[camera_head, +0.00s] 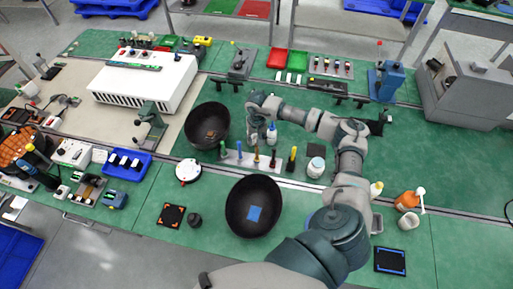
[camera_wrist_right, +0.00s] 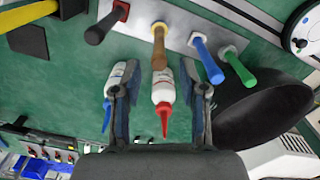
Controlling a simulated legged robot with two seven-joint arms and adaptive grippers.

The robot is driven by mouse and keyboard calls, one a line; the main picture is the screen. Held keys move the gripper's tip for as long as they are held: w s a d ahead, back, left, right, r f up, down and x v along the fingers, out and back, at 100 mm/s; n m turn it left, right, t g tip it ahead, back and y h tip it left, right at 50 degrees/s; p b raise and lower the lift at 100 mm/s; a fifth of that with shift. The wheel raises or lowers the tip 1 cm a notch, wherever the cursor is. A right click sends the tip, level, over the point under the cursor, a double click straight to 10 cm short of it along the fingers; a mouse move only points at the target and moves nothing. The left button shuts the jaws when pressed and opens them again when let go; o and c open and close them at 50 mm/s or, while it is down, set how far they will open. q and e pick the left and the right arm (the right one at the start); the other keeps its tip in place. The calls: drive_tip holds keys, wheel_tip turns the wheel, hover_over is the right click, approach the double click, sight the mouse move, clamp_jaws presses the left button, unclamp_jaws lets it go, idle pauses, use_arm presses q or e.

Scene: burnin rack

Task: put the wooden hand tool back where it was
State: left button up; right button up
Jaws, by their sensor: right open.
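The wooden hand tool (camera_head: 256,156) stands upright in the white tool strip (camera_head: 232,158), between a blue-handled and a dark-handled tool. In the right wrist view, the wooden hand tool (camera_wrist_right: 159,47) points toward the camera and sits in its round socket in the strip (camera_wrist_right: 180,14). My right gripper (camera_head: 258,108) is open and empty, just behind the strip in the head view. In the right wrist view, the right gripper (camera_wrist_right: 161,80) has its fingers apart, with the wooden handle's end seen in line with the gap. My left gripper is not in view.
A white red-tipped bottle (camera_wrist_right: 163,90) shows between the fingers, apparently beyond them, and a blue-tipped bottle (camera_wrist_right: 114,85) beside the left finger. Two black bowls (camera_head: 208,118) (camera_head: 240,218) stand left of and in front of the strip. A white jar (camera_head: 316,167) is to its right.

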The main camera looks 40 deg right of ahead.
wheel_tip(320, 180, up, 6)
drive_tip(key=shift+a+f+b, duration=0.1)
drive_tip(key=shift+b, duration=0.35)
